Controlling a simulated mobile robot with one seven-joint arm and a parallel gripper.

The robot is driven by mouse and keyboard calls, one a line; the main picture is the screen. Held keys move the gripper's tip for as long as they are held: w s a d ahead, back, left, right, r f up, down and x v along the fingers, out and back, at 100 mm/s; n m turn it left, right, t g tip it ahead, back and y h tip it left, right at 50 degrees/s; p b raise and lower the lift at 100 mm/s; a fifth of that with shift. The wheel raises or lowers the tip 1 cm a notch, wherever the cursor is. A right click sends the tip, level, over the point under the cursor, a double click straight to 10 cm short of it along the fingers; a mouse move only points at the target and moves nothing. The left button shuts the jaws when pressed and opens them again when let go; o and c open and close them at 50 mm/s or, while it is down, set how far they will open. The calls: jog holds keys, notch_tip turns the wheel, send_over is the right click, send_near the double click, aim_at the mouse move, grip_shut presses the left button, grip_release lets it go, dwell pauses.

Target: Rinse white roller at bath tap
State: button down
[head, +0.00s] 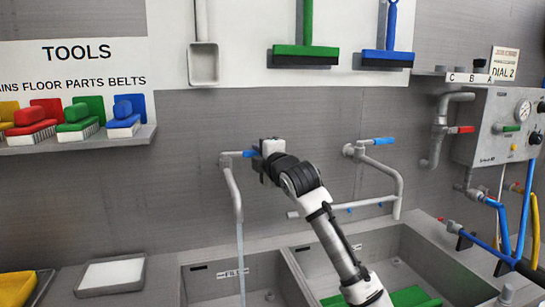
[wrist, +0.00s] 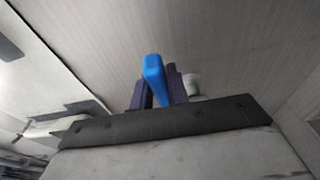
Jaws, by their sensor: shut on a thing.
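My gripper (head: 260,152) is at the left wall tap (head: 231,185), high above the left basin. It is shut on that tap's blue lever (head: 249,154). In the wrist view the blue lever (wrist: 153,78) stands between my two dark fingers (wrist: 155,95). A thin pale stream (head: 241,265) hangs below the tap's spout and looks like running water. I cannot make out a white roller in either view.
A second tap (head: 355,151) with a blue lever is to the right. Basins (head: 225,272) lie below, one with green things (head: 405,296) in it. A pale tray (head: 112,274) and a yellow item (head: 16,287) are at left. Brushes line the shelf (head: 80,142).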

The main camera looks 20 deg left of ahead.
jog(key=shift+s+f, duration=0.1)
jog(key=shift+s, duration=0.1)
jog(key=c, duration=1.4)
grip_release()
jog(key=shift+o, duration=0.2)
jog(key=b+v, duration=0.4)
jog(key=v, duration=1)
jog(key=shift+a, duration=0.2)
jog(key=shift+s, duration=0.1)
